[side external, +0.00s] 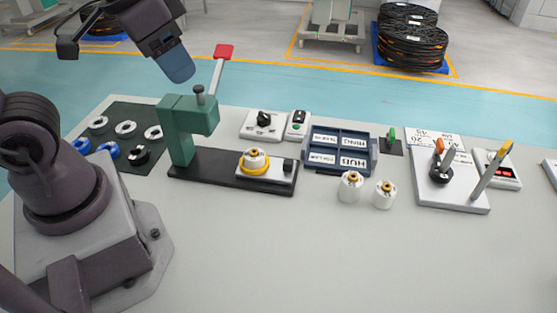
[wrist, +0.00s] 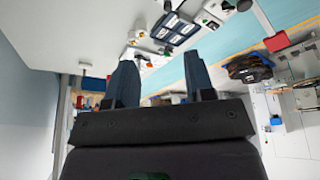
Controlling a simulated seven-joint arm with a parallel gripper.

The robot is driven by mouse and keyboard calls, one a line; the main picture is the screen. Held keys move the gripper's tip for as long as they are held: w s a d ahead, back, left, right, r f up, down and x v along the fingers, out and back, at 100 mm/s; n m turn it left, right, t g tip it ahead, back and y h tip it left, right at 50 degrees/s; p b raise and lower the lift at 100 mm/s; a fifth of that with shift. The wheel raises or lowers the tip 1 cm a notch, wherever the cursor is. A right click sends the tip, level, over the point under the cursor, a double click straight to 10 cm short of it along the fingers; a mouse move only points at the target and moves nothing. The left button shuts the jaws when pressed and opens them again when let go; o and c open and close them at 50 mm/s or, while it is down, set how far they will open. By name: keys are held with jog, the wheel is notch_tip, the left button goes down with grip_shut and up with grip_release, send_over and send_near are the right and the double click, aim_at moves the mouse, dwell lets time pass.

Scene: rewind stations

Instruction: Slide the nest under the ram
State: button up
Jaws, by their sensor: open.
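The green press (side external: 180,130) stands on a long dark base plate (side external: 215,172). Its grey ram cap (side external: 199,90) sticks up above the overhanging head, and a lever with a red grip (side external: 224,51) rises from it. The nest is a yellow ring (side external: 254,167) on a white slide (side external: 272,178), with a white part with a brass centre (side external: 255,155) in it. The slide sits at the right of the base, clear of the head, with a black knob (side external: 288,165) at its right end. My gripper (side external: 180,72) is high above the press; its fingers (wrist: 160,85) are apart and empty.
A dark mat (side external: 120,140) with several rings lies left of the press. A blue labelled tray (side external: 341,165), two loose white parts (side external: 350,187) and a lever fixture (side external: 450,190) stand to the right. Switch boxes (side external: 263,124) sit behind. The front table is clear.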

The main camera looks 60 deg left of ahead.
jog(key=w+d+f+n+g, duration=0.25)
jog(key=w+f+g, duration=0.2)
jog(key=w, duration=0.45)
jog(key=n+g+y, duration=0.3)
jog(key=n, duration=2.2)
send_near(285, 161)
jog(key=x, duration=0.9)
jog(key=shift+f, duration=0.1)
jog(key=shift+s, duration=0.1)
grip_shut()
